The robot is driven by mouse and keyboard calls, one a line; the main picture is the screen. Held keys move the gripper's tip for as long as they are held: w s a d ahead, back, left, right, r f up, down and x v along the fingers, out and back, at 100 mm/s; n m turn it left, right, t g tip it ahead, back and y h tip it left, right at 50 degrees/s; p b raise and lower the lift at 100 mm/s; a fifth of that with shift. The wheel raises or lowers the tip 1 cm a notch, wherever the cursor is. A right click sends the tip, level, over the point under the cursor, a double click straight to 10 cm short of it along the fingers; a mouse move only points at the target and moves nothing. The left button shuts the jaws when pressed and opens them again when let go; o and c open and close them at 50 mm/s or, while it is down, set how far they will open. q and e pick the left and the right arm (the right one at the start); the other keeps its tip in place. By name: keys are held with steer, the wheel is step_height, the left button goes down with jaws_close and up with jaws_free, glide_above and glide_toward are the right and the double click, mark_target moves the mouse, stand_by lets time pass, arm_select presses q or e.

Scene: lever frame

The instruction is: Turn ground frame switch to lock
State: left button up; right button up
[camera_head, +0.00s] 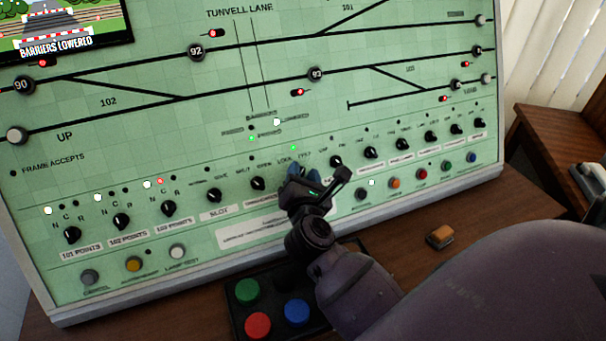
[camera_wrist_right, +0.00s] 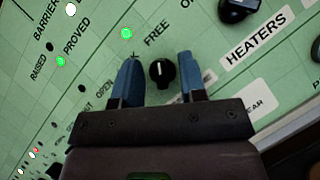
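The black rotary knob (camera_wrist_right: 162,73) on the green panel sits between the fingers of my right gripper (camera_wrist_right: 158,66) in the right wrist view. The fingers are open, one on each side, with a visible gap to the knob. Its white mark points up in that view, toward the word FREE. The LOCK lettering (camera_head: 284,161) shows just left of the gripper in the head view. There my right gripper (camera_head: 302,174) is at the panel and hides this knob. The knob's own name plate is largely hidden by the gripper. My left gripper is not in view.
Similar knobs stand close on both sides, such as the crossing knob (camera_head: 258,184) and the heaters knob (camera_wrist_right: 238,10). A row of push buttons (camera_head: 394,183) lies below right. A black box with coloured buttons (camera_head: 235,311) sits on the desk (camera_head: 190,318) below.

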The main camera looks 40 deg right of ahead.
steer(key=c, duration=0.6)
